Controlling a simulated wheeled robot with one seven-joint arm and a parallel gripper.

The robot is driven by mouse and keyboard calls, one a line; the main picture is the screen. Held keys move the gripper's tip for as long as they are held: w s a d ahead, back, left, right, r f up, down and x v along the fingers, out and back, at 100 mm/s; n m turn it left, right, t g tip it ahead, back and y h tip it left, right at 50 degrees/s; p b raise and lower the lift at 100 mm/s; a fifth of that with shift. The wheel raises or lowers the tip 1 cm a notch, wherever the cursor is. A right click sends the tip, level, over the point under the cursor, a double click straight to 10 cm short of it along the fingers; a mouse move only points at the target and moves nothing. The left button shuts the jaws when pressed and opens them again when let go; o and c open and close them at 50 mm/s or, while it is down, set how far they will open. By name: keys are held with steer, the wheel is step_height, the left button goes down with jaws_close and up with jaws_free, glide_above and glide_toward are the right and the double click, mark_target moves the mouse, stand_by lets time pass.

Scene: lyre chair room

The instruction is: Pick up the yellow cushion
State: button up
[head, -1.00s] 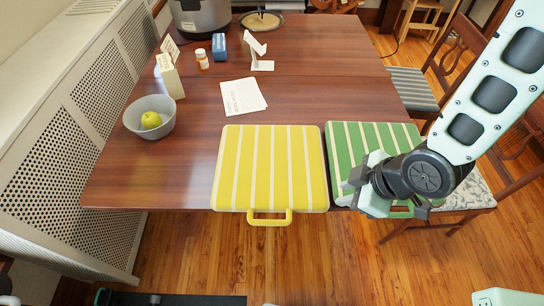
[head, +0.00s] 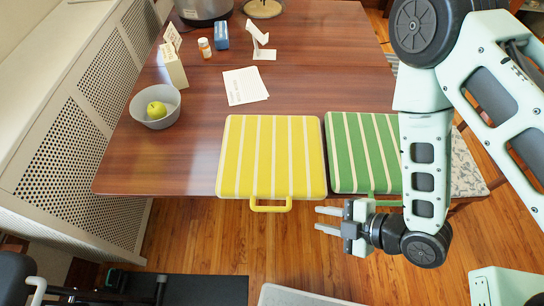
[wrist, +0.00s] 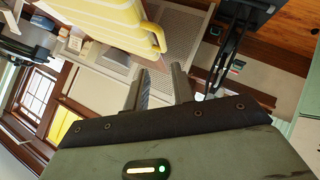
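The yellow cushion (head: 272,155) has white stripes and lies flat on the near edge of the wooden table. Its yellow handle loop (head: 271,207) sticks out past the edge towards me. My gripper (head: 328,220) is off the table's near edge, right of the handle and apart from it. Its two fingers are spread, point left and hold nothing. In the wrist view the cushion (wrist: 100,15) and its handle (wrist: 158,38) show at the top, beyond the open fingers (wrist: 160,85).
A green striped cushion (head: 350,150) lies directly right of the yellow one. A perforated radiator cover (head: 70,150) stands left. The floor (head: 215,240) before the table is visible.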

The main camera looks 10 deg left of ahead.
steer(key=b, duration=0.9)
glide_toward(280, 209)
steer(key=x, duration=0.2)
steer(key=shift+p+x, duration=1.25)
steer(key=shift+x, duration=2.6)
steer(key=shift+c, duration=0.4)
jaws_close()
